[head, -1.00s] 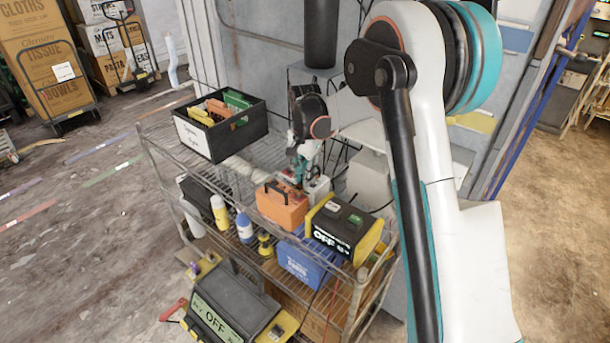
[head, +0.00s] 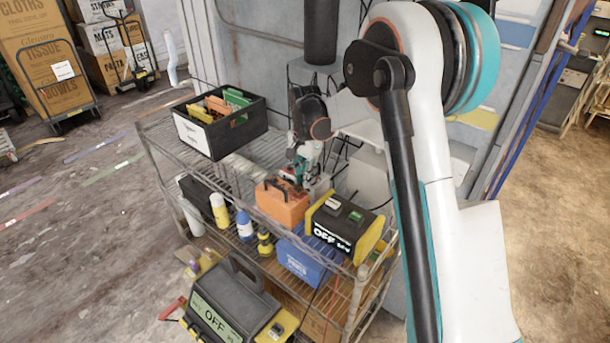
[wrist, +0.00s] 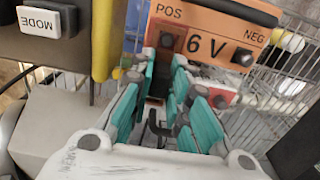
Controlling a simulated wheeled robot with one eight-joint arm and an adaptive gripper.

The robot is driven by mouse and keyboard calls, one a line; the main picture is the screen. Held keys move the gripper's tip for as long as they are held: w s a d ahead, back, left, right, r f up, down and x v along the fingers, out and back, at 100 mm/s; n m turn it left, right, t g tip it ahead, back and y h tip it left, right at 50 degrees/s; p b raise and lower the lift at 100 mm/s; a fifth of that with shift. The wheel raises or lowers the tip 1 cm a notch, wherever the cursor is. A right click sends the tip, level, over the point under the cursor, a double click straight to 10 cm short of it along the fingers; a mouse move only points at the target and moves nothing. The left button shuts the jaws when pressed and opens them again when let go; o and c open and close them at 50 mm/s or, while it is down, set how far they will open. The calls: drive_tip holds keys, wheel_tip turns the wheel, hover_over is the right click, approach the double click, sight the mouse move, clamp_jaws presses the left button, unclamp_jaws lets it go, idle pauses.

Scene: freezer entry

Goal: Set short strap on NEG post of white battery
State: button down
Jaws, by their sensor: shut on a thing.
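My gripper (head: 300,170) reaches down over the cart's top shelf, just behind the orange battery (head: 283,203). In the wrist view its teal-padded fingers (wrist: 165,85) are closed in on something small and dark, likely the short strap, mostly hidden between them. The orange battery also shows in the wrist view (wrist: 215,42), marked "6 V", with POS at left and NEG at right. A pale block (head: 321,186), probably the white battery, stands beside the gripper and is largely hidden. Its NEG post cannot be made out.
A black-and-yellow unit reading OFF (head: 342,226) stands right of the orange battery. A black bin (head: 215,140) sits at the shelf's far left. A blue box (head: 303,262) and bottles stand on the lower shelf. Wire rails (head: 160,165) edge the cart.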

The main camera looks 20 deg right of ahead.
drive_tip(key=shift+f+b, duration=0.45)
drive_tip(key=shift+f, duration=0.2)
drive_tip(key=c, duration=1.4)
unclamp_jaws()
drive_tip(key=shift+c, duration=0.2)
drive_tip(key=shift+r, duration=0.15)
wheel_tip(320, 180, up, 12)
drive_tip(key=shift+s, duration=0.1)
